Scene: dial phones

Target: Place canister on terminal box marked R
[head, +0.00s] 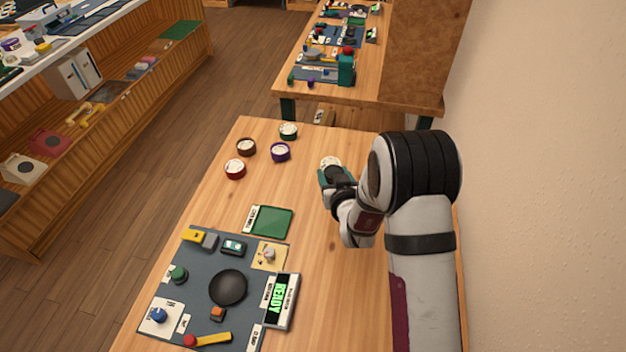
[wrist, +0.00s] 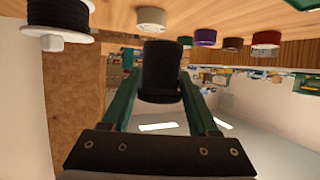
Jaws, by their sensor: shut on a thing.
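My gripper (wrist: 160,88) has teal fingers closed around the sides of a black cylindrical canister (wrist: 160,68), seen in the wrist view, which looks upside down. In the head view my gripper (head: 330,178) is over the right part of the wooden table, and the canister cannot be told apart there. Several short round tins with white tops stand on the table: brown (head: 246,147), red (head: 235,169), purple (head: 280,152) and green (head: 288,131). A white tin (wrist: 151,18) is beyond the canister in the wrist view. No letter R is legible on any of them.
A grey mat (head: 190,270) with a black disc, small blocks and labels lies at the near left. A READY display (head: 281,299) and a green panel (head: 270,221) adjoin it. A white-and-black spool (wrist: 55,30) shows in the wrist view. Bare wood lies right of the mat.

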